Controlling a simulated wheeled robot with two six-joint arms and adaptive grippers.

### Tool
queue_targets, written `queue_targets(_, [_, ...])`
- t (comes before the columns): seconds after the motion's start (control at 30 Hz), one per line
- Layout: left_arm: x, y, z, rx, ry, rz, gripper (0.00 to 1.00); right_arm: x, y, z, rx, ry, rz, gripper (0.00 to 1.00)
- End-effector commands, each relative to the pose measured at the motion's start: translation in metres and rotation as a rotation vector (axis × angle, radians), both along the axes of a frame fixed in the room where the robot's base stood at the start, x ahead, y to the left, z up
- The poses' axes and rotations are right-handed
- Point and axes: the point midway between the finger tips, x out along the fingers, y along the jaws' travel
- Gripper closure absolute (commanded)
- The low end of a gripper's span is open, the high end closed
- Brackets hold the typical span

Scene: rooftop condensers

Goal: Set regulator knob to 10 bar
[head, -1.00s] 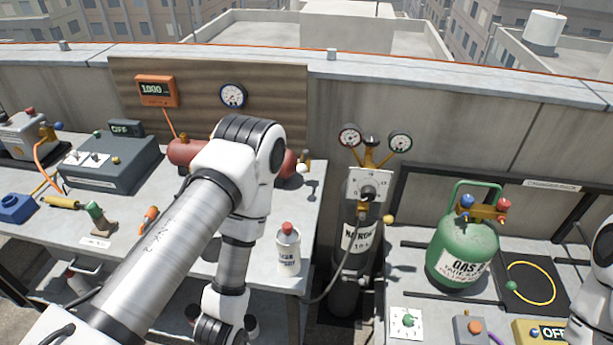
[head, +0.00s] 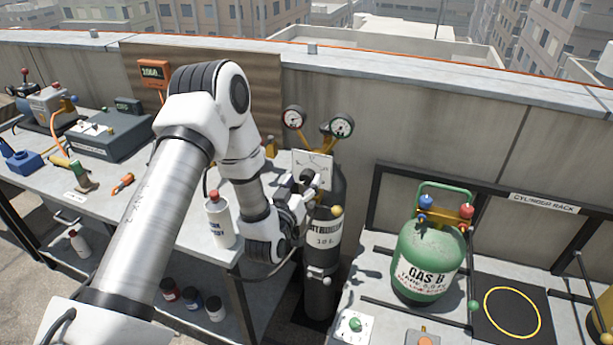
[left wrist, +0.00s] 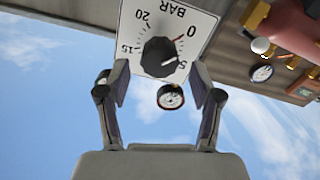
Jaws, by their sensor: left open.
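The regulator knob (left wrist: 158,57) is dark and round on a white dial plate (left wrist: 205,22) marked BAR with 0, 5, 15 and 20. Its white pointer line appears to lie near the 5. The plate (head: 318,160) also shows in the head view, on the dark nitrogen cylinder (head: 324,240) below two gauges. My left gripper (left wrist: 160,70) is open, with its fingers on either side of the knob and no clear contact. In the head view my left gripper (head: 303,190) is at the plate, partly hiding the knob. My right gripper is out of view.
A white bottle (head: 218,222) stands at the bench's right end, close to my left arm. A green gas cylinder (head: 428,262) stands on the rack at right. Two gauges (head: 294,118) (head: 341,125) stick up above the plate.

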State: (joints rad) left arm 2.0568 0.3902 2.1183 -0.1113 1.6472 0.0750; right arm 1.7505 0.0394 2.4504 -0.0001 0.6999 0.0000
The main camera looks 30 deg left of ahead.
Motion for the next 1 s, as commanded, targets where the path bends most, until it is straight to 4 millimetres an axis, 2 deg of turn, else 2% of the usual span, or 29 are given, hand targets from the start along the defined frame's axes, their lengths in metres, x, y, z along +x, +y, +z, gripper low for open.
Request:
queue_targets(0.1, [0.02,0.005,0.002,0.002,0.0,0.0,0.35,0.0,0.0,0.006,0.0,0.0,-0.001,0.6])
queue_targets(0.2, [0.028,0.006,0.0,0.001,0.002,-0.001,0.35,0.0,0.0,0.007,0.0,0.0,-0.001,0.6])
queue_targets(0.43, [0.03,0.007,-0.001,0.0,0.004,-0.001,0.35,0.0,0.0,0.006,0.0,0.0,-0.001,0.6])
queue_targets(0.47, [0.03,0.007,-0.001,0.0,0.004,-0.001,0.42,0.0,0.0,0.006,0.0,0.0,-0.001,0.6])
queue_targets(0.6, [0.03,0.007,-0.001,0.0,0.004,-0.001,0.91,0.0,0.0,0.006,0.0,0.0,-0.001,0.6])
queue_targets(0.63, [0.03,0.007,-0.001,0.0,0.004,-0.001,0.95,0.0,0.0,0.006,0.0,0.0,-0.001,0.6])
queue_targets(1.0, [0.03,0.006,-0.001,0.029,0.01,-0.001,0.95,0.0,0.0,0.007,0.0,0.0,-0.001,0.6])
